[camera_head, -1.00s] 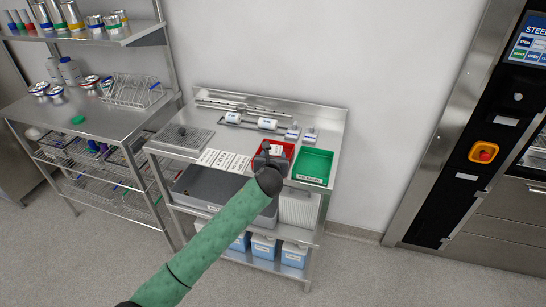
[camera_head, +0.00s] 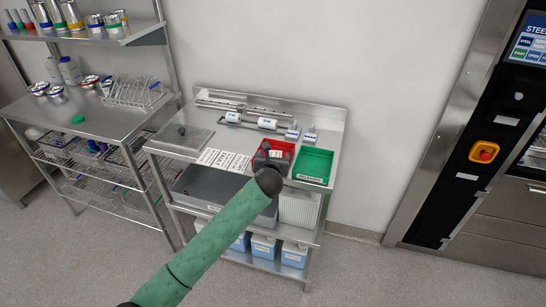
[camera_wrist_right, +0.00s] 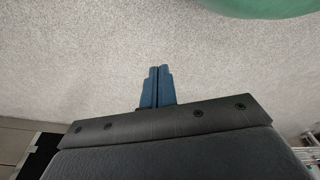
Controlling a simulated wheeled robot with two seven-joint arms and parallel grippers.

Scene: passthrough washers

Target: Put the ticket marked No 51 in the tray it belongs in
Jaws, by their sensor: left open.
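My left gripper (camera_head: 274,157) is open over the red tray (camera_head: 286,146) on the steel bench, and it hides part of that tray. A small white patch (camera_head: 277,153) shows at the gripper inside the red tray; I cannot read any number on it or tell whether it is the ticket. The green tray (camera_head: 317,163) stands just right of the red one, looks empty, and has a white label on its front. My right gripper (camera_wrist_right: 157,86) shows in the right wrist view with its blue fingers together and nothing visible between them, above the floor.
White printed sheets (camera_head: 224,160) lie left of the red tray. Blue bins (camera_head: 264,246) sit below. A steel rack is at the left.

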